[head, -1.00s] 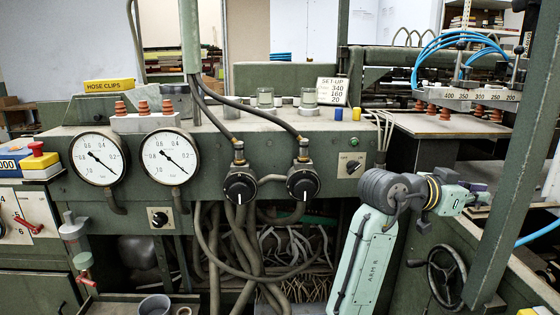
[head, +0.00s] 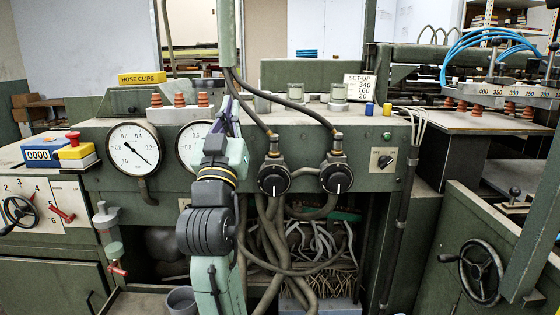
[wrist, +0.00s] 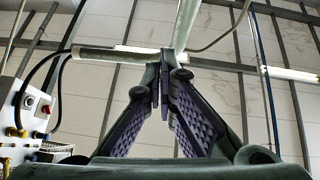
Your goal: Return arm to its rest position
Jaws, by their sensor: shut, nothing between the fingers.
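My gripper (head: 229,112) shows in the head view in front of the machine panel, left of the two black knobs. It points up, at the top of my raised pale green arm. Its dark purple fingers also show in the wrist view (wrist: 164,78), leaning together with their tips meeting and nothing held. The arm and gripper partly hide the right gauge (head: 189,148).
The left gauge (head: 134,147) and black knobs (head: 274,178) flank my arm. Hoses run down behind it to the panel. A yellow hose clips box (head: 142,78) and orange insulators (head: 180,100) sit on the ledge. A handwheel (head: 481,272) stands at the lower right.

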